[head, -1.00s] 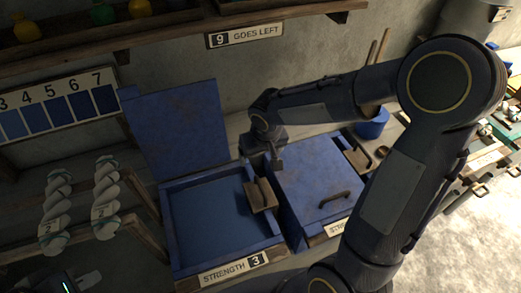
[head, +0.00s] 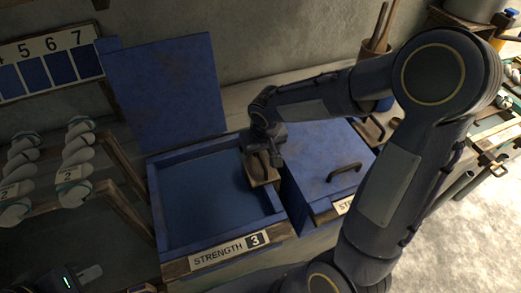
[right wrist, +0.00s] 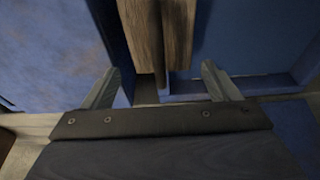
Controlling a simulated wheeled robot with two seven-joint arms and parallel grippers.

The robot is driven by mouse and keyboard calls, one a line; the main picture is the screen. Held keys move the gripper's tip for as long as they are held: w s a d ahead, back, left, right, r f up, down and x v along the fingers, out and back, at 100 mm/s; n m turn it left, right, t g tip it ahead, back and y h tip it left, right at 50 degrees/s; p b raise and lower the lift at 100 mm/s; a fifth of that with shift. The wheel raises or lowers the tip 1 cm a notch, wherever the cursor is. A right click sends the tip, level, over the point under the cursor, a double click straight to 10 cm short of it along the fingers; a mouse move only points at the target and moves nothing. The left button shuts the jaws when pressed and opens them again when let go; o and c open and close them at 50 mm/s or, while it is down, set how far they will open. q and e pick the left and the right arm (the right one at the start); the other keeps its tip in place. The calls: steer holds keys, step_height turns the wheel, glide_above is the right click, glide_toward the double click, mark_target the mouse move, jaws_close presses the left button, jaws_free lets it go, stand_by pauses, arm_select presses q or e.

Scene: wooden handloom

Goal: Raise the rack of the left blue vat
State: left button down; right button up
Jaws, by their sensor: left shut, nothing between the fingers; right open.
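The left blue vat (head: 163,214) stands open, its blue lid (head: 165,90) tipped up at the back. It holds dark blue liquid, and its front label reads STRENGTH 3. The wooden rack handle (head: 262,176) is at the vat's right rim; the rest of the rack is not visible. My right gripper (head: 268,157) is over the handle. In the right wrist view its open fingers (right wrist: 162,72) are on either side of the wooden handle (right wrist: 158,35), with gaps visible. My left gripper (head: 88,274) is shut and empty at the lower left, partly cut off.
A closed blue vat (head: 325,165) with a dark lid handle stands close on the right. A numbered colour chart (head: 48,68) is on the wall. My right arm crosses the right side.

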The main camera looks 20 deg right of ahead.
mark_target(261, 157)
steer(key=shift+s+b+x, duration=0.2)
steer(key=shift+b+x, duration=0.45)
steer(key=shift+x, duration=0.15)
steer(key=shift+s+b+x, duration=0.2)
steer(key=shift+b+x, duration=0.4)
steer(key=shift+x, duration=0.15)
steer(key=shift+f, duration=0.1)
jaws_close()
steer(key=w+p+v, duration=0.2)
steer(key=p+v, duration=0.5)
steer(key=v, duration=0.2)
steer(key=w+r+p+v, duration=0.1)
steer(key=w+p+v, duration=0.1)
steer(key=p+v, duration=0.4)
steer(key=v, duration=0.3)
steer(key=shift+w+p, duration=0.3)
steer(key=shift+p, duration=0.05)
steer(key=shift+d, duration=0.15)
steer(key=c, duration=1.1)
jaws_free()
steer(key=o, duration=1.3)
steer(key=shift+s+f, duration=0.1)
